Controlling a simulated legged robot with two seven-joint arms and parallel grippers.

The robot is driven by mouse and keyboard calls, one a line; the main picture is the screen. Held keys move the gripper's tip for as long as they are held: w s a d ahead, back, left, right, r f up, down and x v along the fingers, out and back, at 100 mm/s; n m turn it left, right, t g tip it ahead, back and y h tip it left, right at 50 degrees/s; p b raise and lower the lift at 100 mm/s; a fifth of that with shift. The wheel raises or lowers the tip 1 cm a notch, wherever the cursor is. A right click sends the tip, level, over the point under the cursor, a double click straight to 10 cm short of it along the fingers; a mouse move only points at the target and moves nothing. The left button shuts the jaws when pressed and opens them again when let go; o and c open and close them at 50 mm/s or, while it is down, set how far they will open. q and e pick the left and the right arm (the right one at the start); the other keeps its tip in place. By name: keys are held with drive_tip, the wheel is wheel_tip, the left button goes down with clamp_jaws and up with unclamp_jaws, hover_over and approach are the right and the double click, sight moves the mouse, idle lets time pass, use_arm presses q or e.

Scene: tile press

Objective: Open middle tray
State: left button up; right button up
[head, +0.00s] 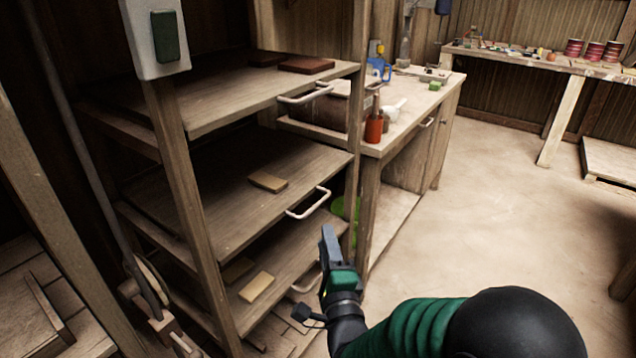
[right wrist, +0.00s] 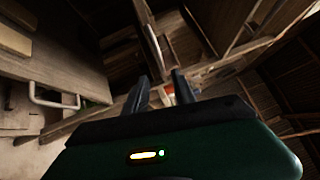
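The wooden rack holds three trays one above another. The middle tray (head: 225,200) carries one tan tile (head: 268,182) and has a pale U-shaped handle (head: 308,203) at its front right. My right gripper (head: 328,238) is just below and to the right of that handle in the picture, apart from it. In the right wrist view its two dark fingers (right wrist: 161,88) stand apart with nothing between them. A tray handle (right wrist: 52,100) shows there to the left of the fingers; I cannot tell which tray it belongs to. My left gripper is not in view.
The top tray (head: 225,105) holds dark red-brown tiles; the bottom tray (head: 300,250) holds tan tiles. A wooden counter (head: 440,90) with a red bottle (head: 374,128) stands right beside the rack. The floor (head: 490,190) to the right is clear.

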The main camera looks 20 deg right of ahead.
sight(318, 205)
use_arm(q)
drive_tip(key=b, duration=0.2)
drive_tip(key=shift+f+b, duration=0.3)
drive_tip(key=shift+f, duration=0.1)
use_arm(e)
drive_tip(key=w, duration=0.3)
drive_tip(key=w+d+r, duration=0.1)
drive_tip(key=w, duration=0.7)
drive_tip(key=shift+w+d+r, duration=0.1)
drive_tip(key=shift+d+r, duration=0.15)
clamp_jaws()
drive_tip(key=shift+f, duration=0.2)
